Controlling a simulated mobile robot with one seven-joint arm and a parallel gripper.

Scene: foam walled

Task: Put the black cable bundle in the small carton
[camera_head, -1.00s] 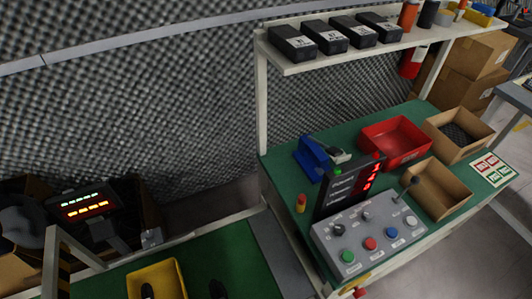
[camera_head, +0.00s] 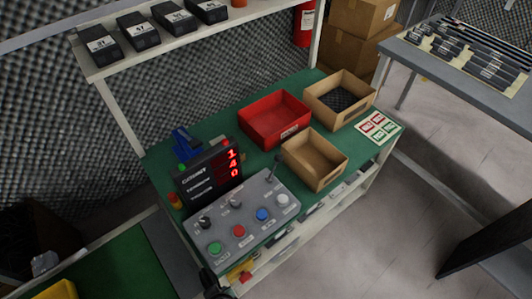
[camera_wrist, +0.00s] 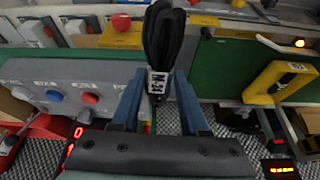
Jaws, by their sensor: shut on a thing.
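A black cable bundle (camera_wrist: 163,35) with a white printed label is held upright between the blue fingers of my gripper (camera_wrist: 160,82) in the wrist view. The fingers are shut on its lower, labelled end. Two open cardboard cartons stand on the green bench in the head view. The front carton (camera_head: 331,172) looks empty and slightly smaller. The back carton (camera_head: 357,104) has a dark textured bottom. My gripper and the bundle cannot be made out clearly in the head view.
A red bin (camera_head: 263,133) stands left of the cartons. A grey control box (camera_head: 246,220) with coloured buttons and an upright lever, and a black count display (camera_head: 205,178), stand in front. A shelf (camera_head: 200,50) with black boxes overhangs the back.

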